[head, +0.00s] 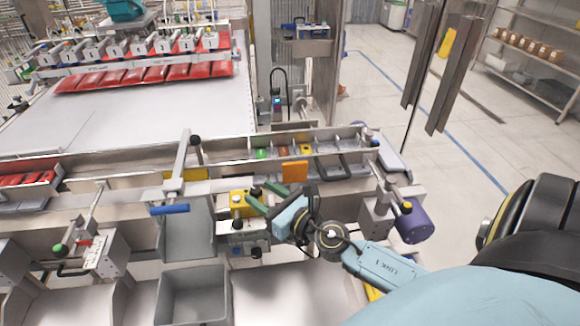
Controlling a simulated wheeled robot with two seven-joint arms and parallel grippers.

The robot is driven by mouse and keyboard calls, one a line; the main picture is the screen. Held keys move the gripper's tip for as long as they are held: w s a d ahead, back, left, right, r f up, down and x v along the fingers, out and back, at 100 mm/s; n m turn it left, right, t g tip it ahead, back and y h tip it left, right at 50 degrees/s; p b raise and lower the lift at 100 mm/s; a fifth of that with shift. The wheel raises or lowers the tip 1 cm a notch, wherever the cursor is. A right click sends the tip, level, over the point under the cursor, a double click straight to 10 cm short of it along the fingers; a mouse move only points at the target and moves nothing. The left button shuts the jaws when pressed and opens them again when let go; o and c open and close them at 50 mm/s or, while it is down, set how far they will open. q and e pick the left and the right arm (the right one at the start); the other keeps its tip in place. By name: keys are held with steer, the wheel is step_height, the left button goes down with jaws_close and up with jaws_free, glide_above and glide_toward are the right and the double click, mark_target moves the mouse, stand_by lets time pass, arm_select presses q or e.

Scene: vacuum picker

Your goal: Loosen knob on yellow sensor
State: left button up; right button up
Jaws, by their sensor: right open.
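A yellow block-like sensor (241,210) sits on the metal rail at the middle of the head view, above a silver block with dark knobs. My right gripper (254,196) comes in from the lower right. Its two green fingers are open and spread apart, with the tips just right of the sensor. I see nothing between the fingers, and I cannot tell whether a tip touches the sensor. My left gripper is not in view.
A grey bin (193,291) stands below left of the sensor. A blue-handled lever (169,209) is to the left, and a purple cylinder (412,224) to the right. An orange plate (295,171) stands behind my gripper. Red packs (145,76) lie on the far conveyor.

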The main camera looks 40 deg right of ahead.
steer(key=s+d+b, duration=0.1)
steer(key=s+b, duration=0.3)
steer(key=s, duration=0.6)
steer(key=shift+s+d, duration=0.15)
steer(key=shift+d, duration=0.05)
